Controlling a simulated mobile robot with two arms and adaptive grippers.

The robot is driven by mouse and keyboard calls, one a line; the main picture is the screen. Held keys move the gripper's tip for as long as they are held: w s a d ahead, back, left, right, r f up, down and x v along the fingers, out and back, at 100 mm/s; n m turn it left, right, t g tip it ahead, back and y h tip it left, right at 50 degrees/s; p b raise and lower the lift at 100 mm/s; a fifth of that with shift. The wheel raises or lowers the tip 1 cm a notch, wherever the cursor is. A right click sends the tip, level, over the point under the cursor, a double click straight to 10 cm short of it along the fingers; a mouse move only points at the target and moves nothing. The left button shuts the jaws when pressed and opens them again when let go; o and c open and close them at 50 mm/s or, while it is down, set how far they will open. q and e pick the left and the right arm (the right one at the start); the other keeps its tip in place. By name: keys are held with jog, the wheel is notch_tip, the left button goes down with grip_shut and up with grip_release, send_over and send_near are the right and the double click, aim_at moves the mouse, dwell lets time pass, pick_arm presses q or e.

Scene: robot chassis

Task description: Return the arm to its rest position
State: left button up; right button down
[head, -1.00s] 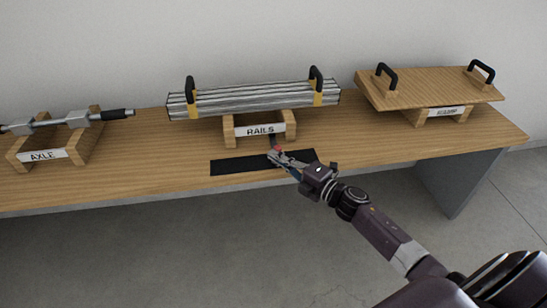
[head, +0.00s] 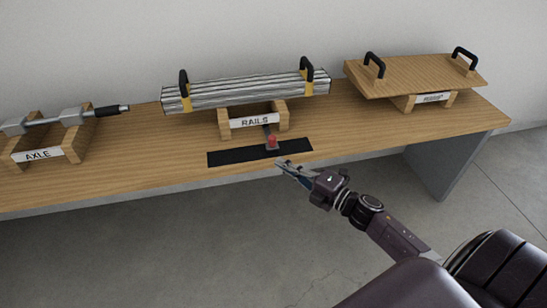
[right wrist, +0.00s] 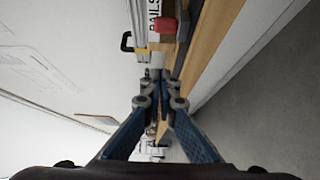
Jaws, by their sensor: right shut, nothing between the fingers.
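My right gripper (head: 284,167) is shut and empty. In the head view it is just in front of the table's front edge, below and right of a small device with a red top (head: 271,141) on a black strip (head: 230,156). In the right wrist view the blue fingers (right wrist: 160,98) meet at the middle, and the red top (right wrist: 165,25) shows above them, apart from the fingertips. My right arm (head: 395,233) reaches in from the lower right. My left gripper is not in view.
The wooden table (head: 130,167) holds an axle (head: 70,117) on a stand, rails (head: 245,92) with black handles on a labelled stand, and a wooden board (head: 415,75) with two handles on another stand. The floor (head: 200,260) in front is clear.

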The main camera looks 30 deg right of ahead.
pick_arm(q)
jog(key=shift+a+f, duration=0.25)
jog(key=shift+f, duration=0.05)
pick_arm(e)
jog(key=shift+s+d, duration=0.2)
jog(key=shift+s, duration=0.3)
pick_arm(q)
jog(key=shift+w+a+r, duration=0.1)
